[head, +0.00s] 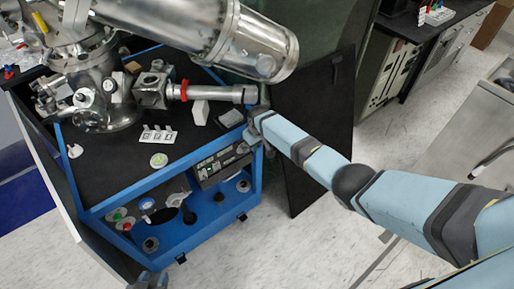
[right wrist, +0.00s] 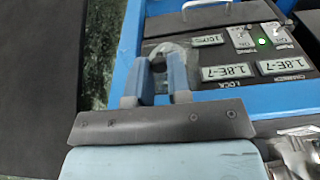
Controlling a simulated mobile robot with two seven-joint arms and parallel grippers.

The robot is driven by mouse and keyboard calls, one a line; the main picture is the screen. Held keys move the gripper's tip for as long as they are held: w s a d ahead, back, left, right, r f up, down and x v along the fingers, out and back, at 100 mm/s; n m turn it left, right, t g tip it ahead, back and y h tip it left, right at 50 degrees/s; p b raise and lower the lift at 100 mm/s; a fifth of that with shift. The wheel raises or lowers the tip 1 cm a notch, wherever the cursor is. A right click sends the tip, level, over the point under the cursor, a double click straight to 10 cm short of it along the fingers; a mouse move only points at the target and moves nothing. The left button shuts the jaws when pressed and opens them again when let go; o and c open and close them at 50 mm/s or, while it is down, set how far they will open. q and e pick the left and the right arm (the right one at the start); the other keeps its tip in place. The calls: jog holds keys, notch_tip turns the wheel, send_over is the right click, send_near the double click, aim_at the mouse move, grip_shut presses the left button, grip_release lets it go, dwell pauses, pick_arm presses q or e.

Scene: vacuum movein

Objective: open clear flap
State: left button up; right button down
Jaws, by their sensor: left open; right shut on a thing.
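The clear flap (right wrist: 172,49) looks like a small translucent rounded piece at the fingertips of my right gripper (right wrist: 160,76), beside the instrument panel. My right gripper is shut on it; the fingers hide part of it, and how far it is opened I cannot tell. In the head view my right gripper (head: 256,122) is at the right front corner of the blue cart (head: 252,190), by the vacuum hardware. There the flap is too small to make out.
The panel (right wrist: 230,55) has several displays, switches and a green light. A steel chamber (head: 90,95) with pipes stands on the cart's black top. A dark upright panel (head: 310,130) is right of the cart. Floor (head: 270,250) in front is clear.

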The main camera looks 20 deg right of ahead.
jog(key=shift+w+a+r+g+h+b, duration=0.15)
jog(key=shift+w+r+g+h+b, duration=0.25)
jog(key=shift+g, duration=0.5)
jog(key=shift+r, duration=0.1)
